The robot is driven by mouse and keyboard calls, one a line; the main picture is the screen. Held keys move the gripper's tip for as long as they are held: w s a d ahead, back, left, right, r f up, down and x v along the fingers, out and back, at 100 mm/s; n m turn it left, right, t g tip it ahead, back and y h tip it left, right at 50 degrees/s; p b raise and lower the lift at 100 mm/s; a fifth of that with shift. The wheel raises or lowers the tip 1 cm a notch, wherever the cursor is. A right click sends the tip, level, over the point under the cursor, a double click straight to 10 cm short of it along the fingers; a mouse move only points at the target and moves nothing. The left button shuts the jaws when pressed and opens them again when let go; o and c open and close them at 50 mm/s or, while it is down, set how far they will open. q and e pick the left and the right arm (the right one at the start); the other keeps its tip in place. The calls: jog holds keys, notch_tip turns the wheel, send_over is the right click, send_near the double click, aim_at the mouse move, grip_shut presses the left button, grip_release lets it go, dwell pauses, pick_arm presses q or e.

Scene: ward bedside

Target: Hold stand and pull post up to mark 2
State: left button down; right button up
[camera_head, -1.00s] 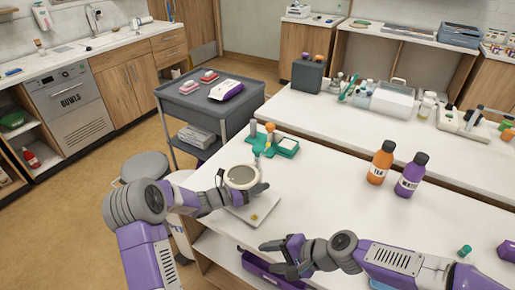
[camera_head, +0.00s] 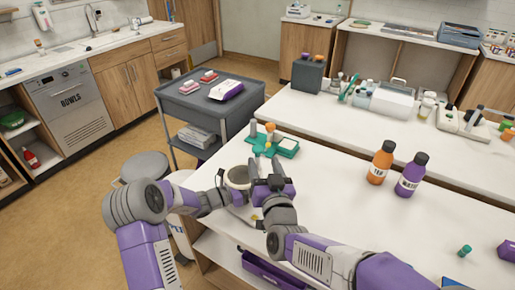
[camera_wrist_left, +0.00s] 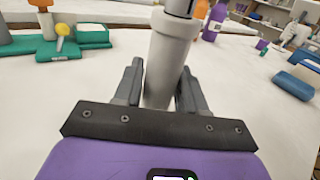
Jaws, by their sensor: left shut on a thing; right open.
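The stand is a pale grey upright tube (camera_wrist_left: 171,55) in the left wrist view, between the fingers of my left gripper (camera_wrist_left: 160,92), which is shut on it. A narrower light post (camera_wrist_left: 181,8) rises from its top with a dark line near the picture's edge; its upper end is out of view. In the head view a round, pale-topped head (camera_head: 238,175) shows above my left gripper (camera_head: 228,196), and the tube below is largely hidden. My right gripper (camera_head: 266,168) is open, just right of the round head. I cannot tell whether it touches.
A teal tray with small items (camera_head: 272,145) stands behind the stand. An orange bottle (camera_head: 380,163) and a purple bottle (camera_head: 410,176) stand to the right on the white table (camera_head: 335,185). A grey trolley (camera_head: 240,112) is behind left. The table's middle is clear.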

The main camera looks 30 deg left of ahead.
aim_at(258, 148)
jog(key=shift+n+h, duration=0.6)
jog(key=shift+n, duration=0.1)
jog(key=w+a+f, duration=0.1)
jog(key=w+a, duration=0.1)
jog(key=w, duration=0.1)
jog(key=w+a+f, duration=0.1)
jog(key=w+a, duration=0.1)
jog(key=w, duration=0.1)
jog(key=w+a+f, duration=0.1)
jog(key=w+a, duration=0.1)
jog(key=w, duration=0.1)
jog(key=shift+w+a, duration=0.15)
jog(key=shift+a, duration=0.15)
grip_shut()
